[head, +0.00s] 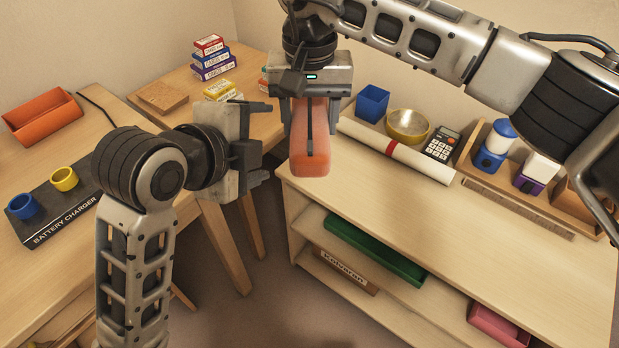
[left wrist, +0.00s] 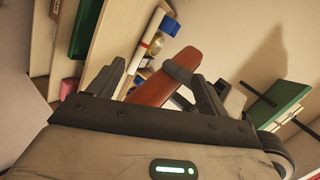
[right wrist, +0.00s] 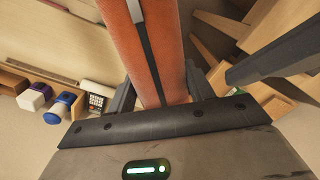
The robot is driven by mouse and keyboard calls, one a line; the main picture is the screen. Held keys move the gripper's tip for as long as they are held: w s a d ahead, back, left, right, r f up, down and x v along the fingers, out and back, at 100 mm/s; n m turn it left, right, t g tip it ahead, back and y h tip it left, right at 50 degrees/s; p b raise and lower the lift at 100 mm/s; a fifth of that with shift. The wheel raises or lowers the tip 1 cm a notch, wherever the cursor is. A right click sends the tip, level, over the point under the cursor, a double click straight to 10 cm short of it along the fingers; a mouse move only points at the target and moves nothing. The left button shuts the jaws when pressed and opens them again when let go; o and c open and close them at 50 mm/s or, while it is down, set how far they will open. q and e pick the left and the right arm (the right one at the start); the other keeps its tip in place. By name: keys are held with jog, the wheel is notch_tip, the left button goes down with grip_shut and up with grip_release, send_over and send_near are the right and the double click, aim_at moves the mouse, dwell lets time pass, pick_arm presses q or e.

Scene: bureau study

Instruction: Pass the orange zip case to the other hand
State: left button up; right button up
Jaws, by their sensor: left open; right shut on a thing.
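The orange zip case (head: 310,152) hangs in the air in the middle of the head view, long and narrow with a dark strip along it. My right gripper (head: 309,106) is shut on its far end, and the near end sticks out free. In the right wrist view the case (right wrist: 143,50) runs out between the fingers. My left gripper (head: 262,143) is open and empty, just left of the case, its fingers pointing towards it. In the left wrist view the case (left wrist: 166,85) shows between and beyond the open fingers; contact cannot be seen.
Below right is a shelf unit (head: 480,240) bearing a rolled paper (head: 395,152), a blue cup (head: 372,102), a bowl (head: 407,125) and a calculator (head: 441,145). The left desk holds a battery charger (head: 60,212) and an orange tray (head: 42,116). Small boxes (head: 212,60) stack at the back.

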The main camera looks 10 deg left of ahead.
pick_arm(q)
jog(key=s+d+m+y, duration=0.1)
jog(key=d+m, duration=0.1)
jog(key=m, duration=0.1)
jog(key=s+d+r+m+y, duration=0.1)
jog(key=d+m, duration=0.1)
jog(key=m, duration=0.1)
jog(key=s+d+m, duration=0.2)
jog(key=shift+s+d+r+m+y, duration=0.1)
jog(key=shift+d+r+m+y, duration=0.05)
jog(key=shift+r+m+y, duration=0.25)
jog(key=m+t+y, duration=0.3)
jog(key=m, duration=0.3)
send_near(309, 146)
jog(key=x, duration=1.1)
jog(key=c, duration=1.1)
pick_arm(e)
jog(key=o, duration=1.1)
